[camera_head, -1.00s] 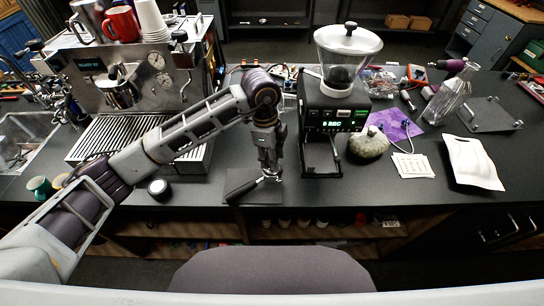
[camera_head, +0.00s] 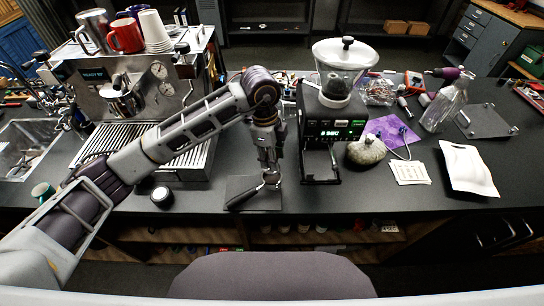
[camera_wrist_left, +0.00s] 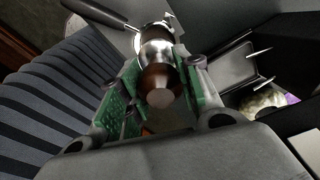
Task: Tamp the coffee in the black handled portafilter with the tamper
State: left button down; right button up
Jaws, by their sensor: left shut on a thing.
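The tamper has a brown knob-like handle (camera_wrist_left: 160,85) and a shiny metal body (camera_wrist_left: 155,47), both seen in the left wrist view. My left gripper (camera_head: 270,172) is shut on the tamper's handle, with its green-lined fingers on either side. The black handled portafilter (camera_head: 245,196) lies on a dark mat (camera_head: 270,204) at the counter's front, directly below the gripper. Its handle (camera_wrist_left: 98,14) points away to the upper left in the wrist view. The tamper is over the portafilter's basket; the coffee is hidden, and I cannot tell whether they touch. My right gripper is not in view.
The espresso machine (camera_head: 165,95) with its drip grate stands at left. The grinder (camera_head: 334,125) is close to the gripper's right. A black puck-like object (camera_head: 161,196) lies left of the mat. A stone-like jar (camera_head: 367,152), a card (camera_head: 410,171) and a white tray (camera_head: 467,168) lie right.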

pick_arm(q)
jog(key=shift+r+p, duration=0.65)
jog(key=shift+r, duration=0.6)
